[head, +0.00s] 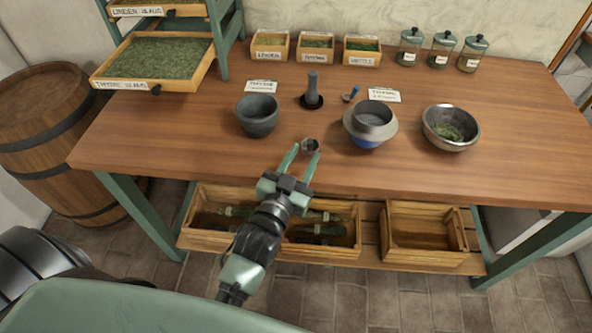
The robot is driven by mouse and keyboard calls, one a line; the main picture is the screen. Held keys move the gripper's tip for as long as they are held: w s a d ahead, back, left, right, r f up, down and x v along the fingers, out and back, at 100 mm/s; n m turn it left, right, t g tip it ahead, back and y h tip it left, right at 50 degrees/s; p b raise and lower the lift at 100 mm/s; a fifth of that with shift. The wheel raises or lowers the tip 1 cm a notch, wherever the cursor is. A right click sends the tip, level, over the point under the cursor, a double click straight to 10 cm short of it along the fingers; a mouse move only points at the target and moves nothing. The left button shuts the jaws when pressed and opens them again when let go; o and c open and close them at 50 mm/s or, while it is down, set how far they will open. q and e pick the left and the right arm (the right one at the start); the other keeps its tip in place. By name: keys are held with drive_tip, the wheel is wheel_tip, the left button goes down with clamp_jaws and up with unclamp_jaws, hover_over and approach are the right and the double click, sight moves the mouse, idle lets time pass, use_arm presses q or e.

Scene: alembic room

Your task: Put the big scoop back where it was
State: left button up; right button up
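My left gripper (306,150) reaches over the front of the wooden table, its two green fingers spread apart. A small blue-handled tool (351,93) lies farther back, beside a paper card. My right gripper is not in view.
On the table (200,140) stand a dark mortar (257,116), an upright pestle (312,92), a funnel-like vessel on a blue base (370,122) and a metal bowl of herbs (450,127). Small boxes and jars line the back. Crates sit below. The table's right end is clear.

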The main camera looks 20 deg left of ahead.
use_arm(q)
drive_tip(key=shift+s, duration=2.3)
drive_tip(key=s+a+f+g, duration=0.2)
drive_tip(key=s+f+g, duration=0.5)
drive_tip(key=s, duration=0.3)
drive_tip(key=s+a+f+g, duration=0.1)
drive_tip(key=s+f+g, duration=0.5)
drive_tip(key=s+g, duration=0.3)
wheel_tip(320, 180, down, 26)
drive_tip(key=s, duration=0.3)
drive_tip(key=s+a+f+g, duration=0.1)
drive_tip(key=s+a+f, duration=0.2)
drive_tip(key=s+f, duration=1.3)
drive_tip(key=shift+s+m, duration=0.25)
drive_tip(key=shift+m, duration=0.15)
